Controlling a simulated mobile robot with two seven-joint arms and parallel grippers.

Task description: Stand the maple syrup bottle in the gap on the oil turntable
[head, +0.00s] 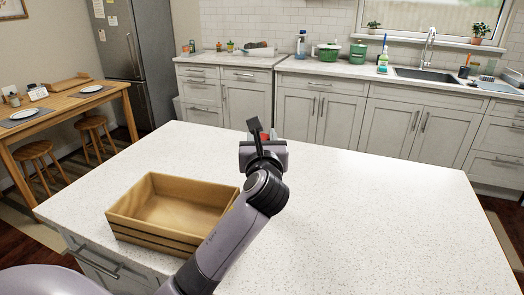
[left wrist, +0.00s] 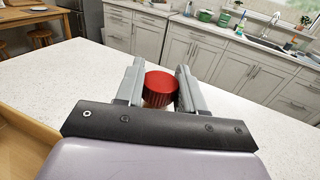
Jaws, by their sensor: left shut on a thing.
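My left gripper (head: 263,144) is over the white island counter, to the right of the wooden crate. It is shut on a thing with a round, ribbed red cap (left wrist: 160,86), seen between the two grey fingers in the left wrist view. I take it for the maple syrup bottle; its body and label are hidden behind the gripper. In the head view only a bit of red (head: 265,137) shows past the wrist. I cannot tell whether it touches the counter. The oil turntable cannot be made out in either view. My right gripper is not in view.
An empty wooden crate (head: 150,226) stands on the island counter (head: 390,215), left of my left arm. The counter to the right is clear. A back counter (head: 340,68) holds a sink, green pots and bottles. A dining table (head: 60,105) with stools stands at the left.

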